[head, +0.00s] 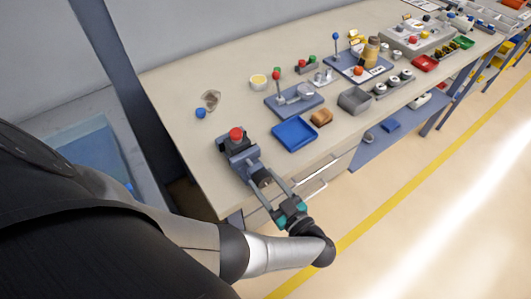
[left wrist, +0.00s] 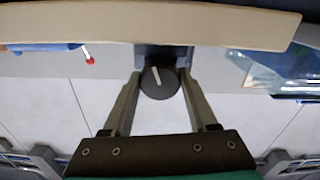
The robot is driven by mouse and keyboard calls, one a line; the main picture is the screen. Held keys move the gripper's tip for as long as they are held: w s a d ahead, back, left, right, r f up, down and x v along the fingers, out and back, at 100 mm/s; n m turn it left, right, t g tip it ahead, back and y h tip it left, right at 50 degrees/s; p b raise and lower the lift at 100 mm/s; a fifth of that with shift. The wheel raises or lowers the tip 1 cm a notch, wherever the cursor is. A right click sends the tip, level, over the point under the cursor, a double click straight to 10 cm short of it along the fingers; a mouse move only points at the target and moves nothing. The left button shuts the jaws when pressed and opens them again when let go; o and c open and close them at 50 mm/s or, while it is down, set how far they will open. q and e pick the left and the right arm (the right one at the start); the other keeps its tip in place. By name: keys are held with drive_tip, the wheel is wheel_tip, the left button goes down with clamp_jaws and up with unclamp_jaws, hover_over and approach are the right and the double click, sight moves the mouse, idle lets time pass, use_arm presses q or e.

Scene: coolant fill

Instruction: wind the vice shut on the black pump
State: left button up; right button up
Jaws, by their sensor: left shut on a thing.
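The vice (head: 243,162) is a blue-grey block at the near left edge of the bench. A dark pump with a red top (head: 236,134) sits upright at its far end; the small view does not show whether the jaws touch it. The vice's round black knob (left wrist: 160,82) with a white mark faces the left wrist camera, at the bench's front edge. My left gripper (head: 266,182) reaches in from the front, its two fingers shut on the knob from both sides. In the left wrist view the white mark is tilted slightly off upright. My right gripper is not in view.
A blue tray (head: 295,134) and a brown block (head: 321,117) lie right of the vice. A blue ball (head: 200,113) lies behind it. A drawer handle (head: 312,190) is below the edge, near my gripper. Several fixtures fill the bench farther right.

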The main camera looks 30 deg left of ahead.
use_arm(q)
drive_tip(key=shift+c, duration=0.5)
drive_tip(key=shift+m, duration=0.7)
drive_tip(key=o, duration=1.4)
drive_tip(key=shift+s, duration=0.1)
